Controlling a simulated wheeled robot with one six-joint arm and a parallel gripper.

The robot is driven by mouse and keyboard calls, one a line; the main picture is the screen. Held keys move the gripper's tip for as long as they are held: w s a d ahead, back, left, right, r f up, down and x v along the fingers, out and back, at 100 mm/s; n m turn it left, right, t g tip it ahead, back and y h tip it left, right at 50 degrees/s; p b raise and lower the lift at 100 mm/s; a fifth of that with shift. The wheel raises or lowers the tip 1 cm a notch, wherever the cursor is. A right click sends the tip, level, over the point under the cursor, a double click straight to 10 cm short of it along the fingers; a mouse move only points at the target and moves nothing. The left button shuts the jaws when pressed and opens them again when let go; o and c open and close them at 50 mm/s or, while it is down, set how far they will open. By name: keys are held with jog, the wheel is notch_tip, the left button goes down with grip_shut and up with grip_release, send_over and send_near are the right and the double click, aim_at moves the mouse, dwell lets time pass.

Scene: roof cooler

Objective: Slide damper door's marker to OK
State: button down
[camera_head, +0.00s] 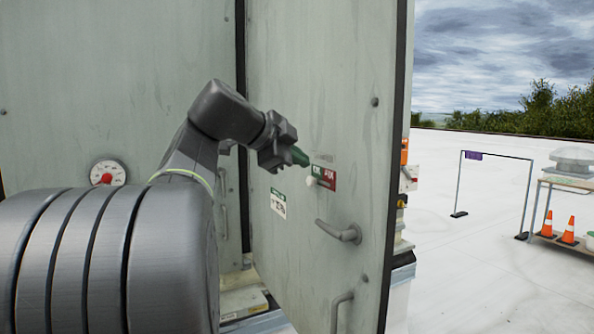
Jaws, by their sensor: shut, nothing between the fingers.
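The damper door (330,110) is a tall pale grey-green panel, standing open at an angle in the middle of the view. On it is a small marker plate with a green part reading OK (317,171) and a red part (329,180) to its right. A whitish round knob (311,181) sits at the plate's lower left, below the green part. My gripper (301,157) is shut, with green fingertips just left of the plate, close to the knob. I cannot tell whether they touch it. My arm hides part of the door's left side.
A lever handle (340,232) and a lower pull handle (341,310) stick out from the door below the plate. A label (278,203) is beneath my gripper. A dial gauge (108,173) is on the left panel. Open white roof lies right, with a frame (497,155) and cones (568,231).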

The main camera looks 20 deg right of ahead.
jog(key=v, duration=0.8)
jog(key=shift+b, duration=0.45)
jog(key=shift+r, duration=0.1)
jog(key=shift+d, duration=0.1)
